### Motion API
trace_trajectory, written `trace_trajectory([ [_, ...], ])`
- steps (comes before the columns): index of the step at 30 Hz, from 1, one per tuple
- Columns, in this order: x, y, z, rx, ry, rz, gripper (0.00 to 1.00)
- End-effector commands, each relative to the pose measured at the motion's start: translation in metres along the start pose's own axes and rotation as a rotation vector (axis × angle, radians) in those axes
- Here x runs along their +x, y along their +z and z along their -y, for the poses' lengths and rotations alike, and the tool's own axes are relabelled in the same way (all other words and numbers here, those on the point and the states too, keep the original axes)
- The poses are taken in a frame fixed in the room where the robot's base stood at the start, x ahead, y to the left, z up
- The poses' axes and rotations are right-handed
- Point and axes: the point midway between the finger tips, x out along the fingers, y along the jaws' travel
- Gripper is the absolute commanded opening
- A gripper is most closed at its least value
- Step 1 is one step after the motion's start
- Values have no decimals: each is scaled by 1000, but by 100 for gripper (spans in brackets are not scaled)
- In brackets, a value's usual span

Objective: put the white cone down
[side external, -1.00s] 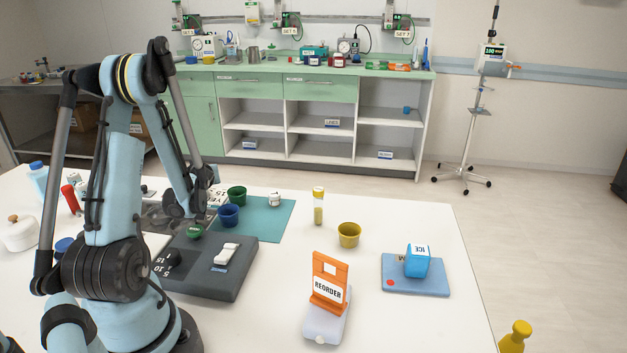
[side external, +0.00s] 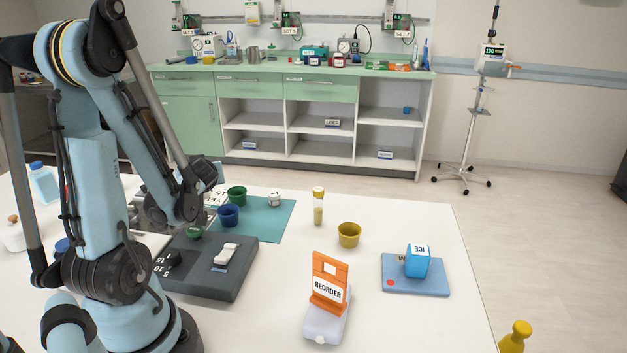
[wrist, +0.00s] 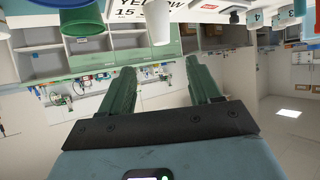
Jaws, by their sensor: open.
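In the wrist view, a white cone (wrist: 159,24) shows at the top centre, in front of a white card marked YELLOW 15 (wrist: 128,16). This view is upside down, so the cone's narrower end points up. My gripper (wrist: 163,62) is open, with its two dark green fingers wide apart. The cone appears beyond the fingertips, in line with the gap between them, and neither finger touches it. In the side view I cannot make out the cone; my arm hides that part of the table.
A green cup (side external: 237,196) and a blue cup (side external: 229,215) stand near the teal mat (side external: 275,222). A dark grey block (side external: 232,279) carries a white switch (side external: 226,254). A yellow cup (side external: 349,235), a vial (side external: 318,208) and a REORDER stand (side external: 328,290) are to the right.

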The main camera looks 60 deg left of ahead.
Motion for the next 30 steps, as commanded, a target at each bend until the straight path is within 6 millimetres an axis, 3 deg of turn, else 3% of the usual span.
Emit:
trace_trajectory([
  [5,-22,6,-35,90,101,62,63],
  [8,-50,15,-69,197,218,127,63],
  [12,-103,34,-112,372,408,217,63],
  [15,-146,50,-133,504,552,270,63],
  [21,-232,81,-150,747,830,345,63],
  [24,-262,92,-150,832,932,361,63],
  [30,-288,101,-146,906,1023,375,63],
])
